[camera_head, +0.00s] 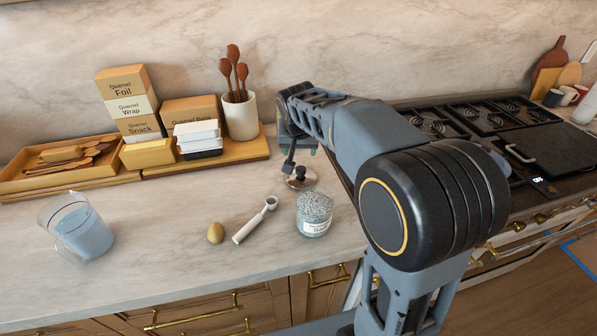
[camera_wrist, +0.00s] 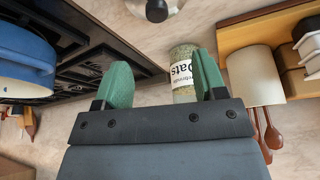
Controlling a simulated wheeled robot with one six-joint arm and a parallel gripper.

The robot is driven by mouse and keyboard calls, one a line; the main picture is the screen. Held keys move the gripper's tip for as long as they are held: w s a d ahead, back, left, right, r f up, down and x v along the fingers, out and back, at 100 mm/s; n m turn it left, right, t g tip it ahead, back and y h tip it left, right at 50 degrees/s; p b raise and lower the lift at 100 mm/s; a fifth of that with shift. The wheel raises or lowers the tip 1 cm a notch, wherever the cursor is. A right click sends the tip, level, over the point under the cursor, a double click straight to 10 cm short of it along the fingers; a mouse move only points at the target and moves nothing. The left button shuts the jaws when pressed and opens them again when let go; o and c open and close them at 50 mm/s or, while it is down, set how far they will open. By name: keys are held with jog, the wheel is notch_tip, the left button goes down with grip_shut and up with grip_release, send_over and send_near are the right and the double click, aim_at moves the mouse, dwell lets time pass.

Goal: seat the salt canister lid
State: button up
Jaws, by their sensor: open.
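The salt canister (camera_head: 314,219) is a clear jar full of pale grains with a white label, upright and open-topped near the counter's front. A round metallic lid with a black knob (camera_head: 299,178) lies on the counter just behind it. The lid also shows, cut off, at the top edge of the wrist view (camera_wrist: 180,4). My gripper (camera_wrist: 158,82) is open and empty, its green fingers apart. In the head view it is mostly hidden behind my arm, just behind and above the lid.
A white scoop (camera_head: 250,224), an egg-like object (camera_head: 216,232) and a tilted cup of blue liquid (camera_head: 82,232) lie left. A utensil crock (camera_head: 240,118) stands behind; the stove (camera_head: 480,118) is right.

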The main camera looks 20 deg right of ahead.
send_over(301, 168)
jog(key=s, duration=0.2)
jog(key=f, duration=0.5)
jog(key=shift+a+f, duration=0.2)
jog(key=shift+a, duration=0.2)
jog(key=shift+p+x, duration=0.55)
jog(key=shift+x, duration=2.2)
jog(key=shift+s, duration=0.25)
jog(key=c, duration=1)
